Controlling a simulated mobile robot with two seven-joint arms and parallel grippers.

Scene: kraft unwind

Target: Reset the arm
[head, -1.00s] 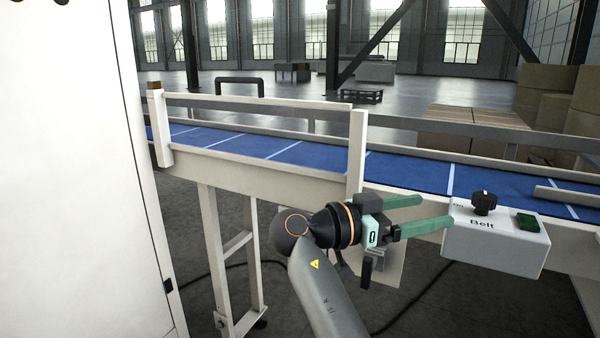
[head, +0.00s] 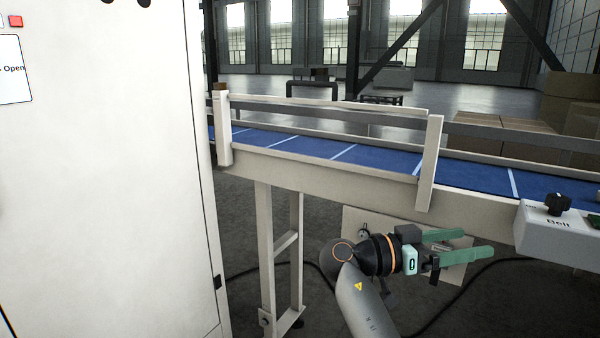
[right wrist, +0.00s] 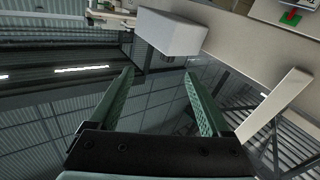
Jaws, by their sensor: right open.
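My right arm comes up from the bottom of the head view. Its right gripper (head: 481,243) has green fingers that point right, below the conveyor's side rail. The fingers are apart with nothing between them. The right gripper also shows in the right wrist view (right wrist: 160,90), open and empty. My left gripper is not in the head view.
A conveyor with a blue belt (head: 380,160) runs across behind my gripper. The belt control box (head: 548,232) with a black knob hangs at its right. A white cabinet (head: 100,170) fills the left. A pale plate (head: 362,219) is behind my gripper. Boxes (head: 570,117) stand far right.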

